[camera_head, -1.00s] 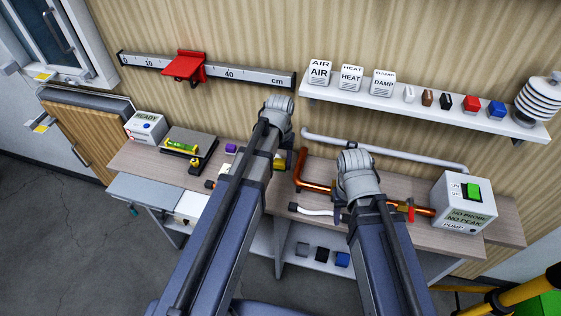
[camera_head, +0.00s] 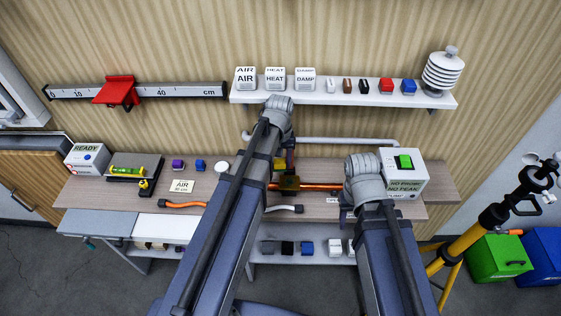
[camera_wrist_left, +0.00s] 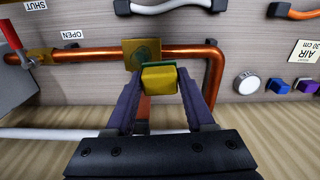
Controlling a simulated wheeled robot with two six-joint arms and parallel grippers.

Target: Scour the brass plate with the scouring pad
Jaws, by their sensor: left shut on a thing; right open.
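My left gripper (camera_wrist_left: 158,90) is shut on the scouring pad (camera_wrist_left: 159,78), a yellow block with a thin green face. The pad shows as a small yellow patch beside my left arm in the head view (camera_head: 279,163). The brass plate (camera_wrist_left: 141,48) is a square on the copper pipe with a green tarnished patch. It also shows in the head view (camera_head: 289,183). The pad is close in front of the plate and overlaps its lower edge in the wrist view; I cannot tell if they touch. My right gripper is hidden behind its own arm.
The copper pipe (camera_head: 318,187) runs along the bench (camera_head: 437,183) to the pump box (camera_head: 405,175). A red-handled valve (camera_wrist_left: 12,40) sits on it. A white hose (camera_head: 286,209) lies in front. A shelf (camera_head: 340,98) with blocks hangs above. Right of the pump box the bench is clear.

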